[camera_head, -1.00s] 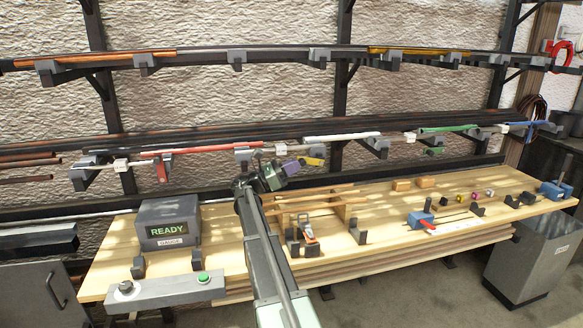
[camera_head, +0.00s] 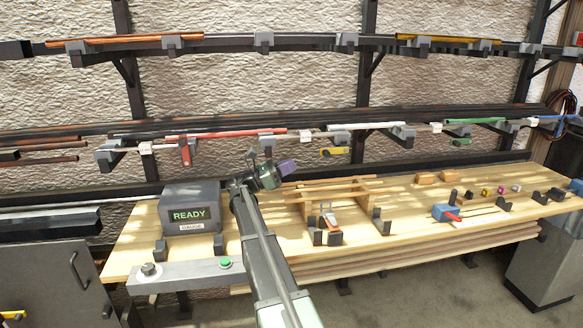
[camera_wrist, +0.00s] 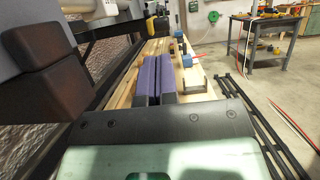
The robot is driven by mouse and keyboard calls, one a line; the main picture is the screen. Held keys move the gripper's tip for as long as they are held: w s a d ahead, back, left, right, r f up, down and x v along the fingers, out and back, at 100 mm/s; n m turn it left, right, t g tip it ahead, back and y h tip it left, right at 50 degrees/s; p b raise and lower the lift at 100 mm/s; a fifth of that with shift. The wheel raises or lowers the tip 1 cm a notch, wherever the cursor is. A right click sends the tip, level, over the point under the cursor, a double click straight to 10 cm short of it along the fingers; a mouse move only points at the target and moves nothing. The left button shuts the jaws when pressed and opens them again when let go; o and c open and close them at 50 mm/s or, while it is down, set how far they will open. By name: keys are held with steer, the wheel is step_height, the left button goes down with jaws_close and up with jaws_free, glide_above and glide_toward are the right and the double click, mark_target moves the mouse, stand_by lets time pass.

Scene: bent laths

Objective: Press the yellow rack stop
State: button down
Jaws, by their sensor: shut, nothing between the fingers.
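The yellow rack stop (camera_head: 334,151) hangs under the middle rack rail, below the white lath, in the head view. A red stop (camera_head: 185,152) hangs from the rack farther left, and a green stop (camera_head: 460,142) farther right.
A grey rack bracket (camera_head: 266,145) sits just above my gripper. Dark brown blocks (camera_wrist: 40,75) loom close at left in the wrist view.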

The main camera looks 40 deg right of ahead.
steer(key=shift+f, duration=0.1)
steer(key=g+h+b, duration=0.2)
steer(key=h+b, duration=0.1)
steer(key=b, duration=0.7)
glide_toward(335, 152)
steer(key=s+r+p, duration=0.1)
steer(key=p, duration=0.2)
steer(key=s+d+r+p, duration=0.1)
steer(key=r+p, duration=0.1)
steer(key=p, duration=0.1)
steer(key=shift+s+d, duration=0.15)
steer(key=shift+s, duration=0.2)
